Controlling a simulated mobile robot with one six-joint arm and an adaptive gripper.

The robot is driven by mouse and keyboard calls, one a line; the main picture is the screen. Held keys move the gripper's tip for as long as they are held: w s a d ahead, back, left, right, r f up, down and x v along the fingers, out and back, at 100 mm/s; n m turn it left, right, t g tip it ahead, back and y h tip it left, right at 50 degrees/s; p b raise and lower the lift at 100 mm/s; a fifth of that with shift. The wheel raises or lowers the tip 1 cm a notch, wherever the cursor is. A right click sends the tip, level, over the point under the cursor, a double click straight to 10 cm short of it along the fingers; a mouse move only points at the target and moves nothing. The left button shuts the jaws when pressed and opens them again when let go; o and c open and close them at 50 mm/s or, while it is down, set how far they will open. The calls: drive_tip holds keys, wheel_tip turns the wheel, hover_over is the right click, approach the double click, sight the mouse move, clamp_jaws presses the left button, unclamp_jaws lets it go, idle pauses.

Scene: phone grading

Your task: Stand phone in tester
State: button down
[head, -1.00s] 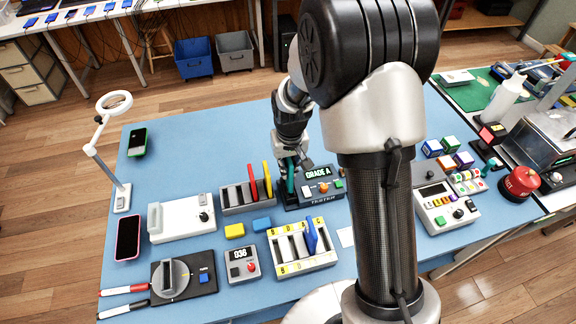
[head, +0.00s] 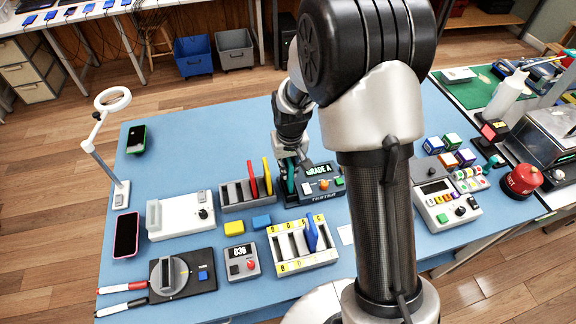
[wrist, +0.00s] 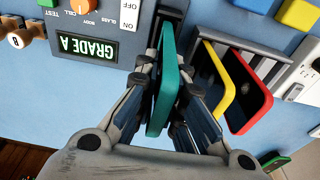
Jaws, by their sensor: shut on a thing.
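A teal phone (wrist: 165,85) is held on edge between the fingers of my gripper (wrist: 160,95). My gripper (head: 290,172) is shut on it in the head view too, where the phone (head: 291,178) is mostly hidden by the fingers. The dark tester (head: 322,186) shows "GRADE A" on its screen and has knobs and a slot at its left side. The phone's far end is at that slot; I cannot tell how deep it sits. In the wrist view the tester (wrist: 88,47) is left of the phone.
A grey rack (head: 236,195) with a red phone (head: 254,187) and a yellow phone (head: 267,174) stands close left of my gripper. A lettered white rack (head: 290,262) holds a blue phone (head: 311,233). Yellow and blue blocks lie between. The mat's far left is mostly clear.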

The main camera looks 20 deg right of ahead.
idle(0.4)
drive_tip(key=shift+f+b, duration=0.35)
drive_tip(key=shift+f, duration=0.1)
drive_tip(key=shift+f, duration=0.15)
drive_tip(key=shift+f+b, duration=0.35)
idle(0.4)
drive_tip(key=c, duration=1.6)
unclamp_jaws()
